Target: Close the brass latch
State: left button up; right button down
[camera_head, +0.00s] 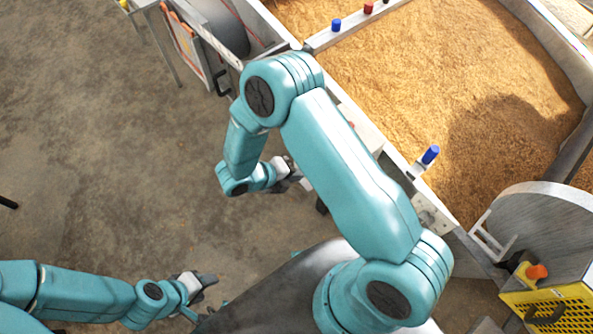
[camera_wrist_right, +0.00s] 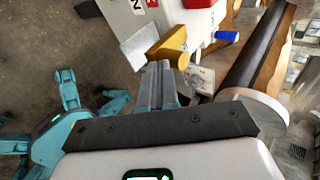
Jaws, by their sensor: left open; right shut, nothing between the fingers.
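The brass latch (camera_wrist_right: 168,46) shows in the right wrist view as a yellow-brown bar, slanting beside a pale block on a grey-white box. My right gripper (camera_wrist_right: 154,68) is shut and empty, its fingertips right at the latch's lower end. I cannot tell whether they touch it. In the head view my right gripper (camera_head: 293,174) is beside the outer wall of the grain trough, and my arm hides most of that wall and the latch. My left gripper (camera_head: 207,281) is open and empty over the floor at lower left, far from the latch.
The metal trough of golden grain (camera_head: 420,90) fills the upper right. A blue knob (camera_head: 430,155) stands on its near rim. A yellow perforated guard (camera_head: 565,310) with an orange knob is at lower right. Bare concrete floor (camera_head: 110,150) lies open on the left.

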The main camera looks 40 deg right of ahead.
jog(key=shift+d, duration=0.25)
jog(key=d, duration=0.2)
jog(key=d+b, duration=0.1)
jog(key=d, duration=0.4)
jog(key=shift+w+d+f, duration=0.1)
jog(key=shift+w+d, duration=0.2)
jog(key=shift+w, duration=0.05)
jog(key=shift+d, duration=0.25)
jog(key=shift+r, duration=0.2)
jog(key=shift+d, duration=0.1)
